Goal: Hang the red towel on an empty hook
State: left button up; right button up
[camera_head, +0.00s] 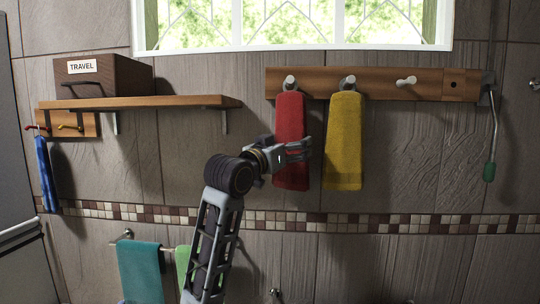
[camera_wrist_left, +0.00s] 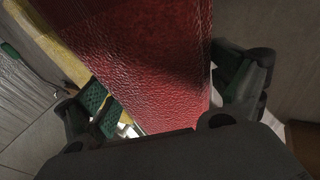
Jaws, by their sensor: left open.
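The red towel (camera_head: 290,120) hangs from the left peg of the wooden wall rail (camera_head: 378,84). In the left wrist view the red towel (camera_wrist_left: 150,60) fills the middle of the picture. My left gripper (camera_head: 298,149) is at the towel's lower half, its fingers apart. The wrist view shows the gripper (camera_wrist_left: 168,90) open, with one finger on each side of the towel. A bare peg (camera_head: 406,81) sticks out on the rail's right part. My right gripper is not in view.
A yellow towel (camera_head: 344,140) hangs close right of the red one. A green-handled tool (camera_head: 490,160) hangs at the rail's right end. A shelf (camera_head: 170,102) with a TRAVEL box (camera_head: 105,75) is left. A blue towel (camera_head: 44,170) hangs on a small rack below it.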

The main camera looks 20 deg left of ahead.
pick_arm(q)
jog(key=v, duration=1.1)
jog(key=shift+s, duration=0.15)
dwell(0.6)
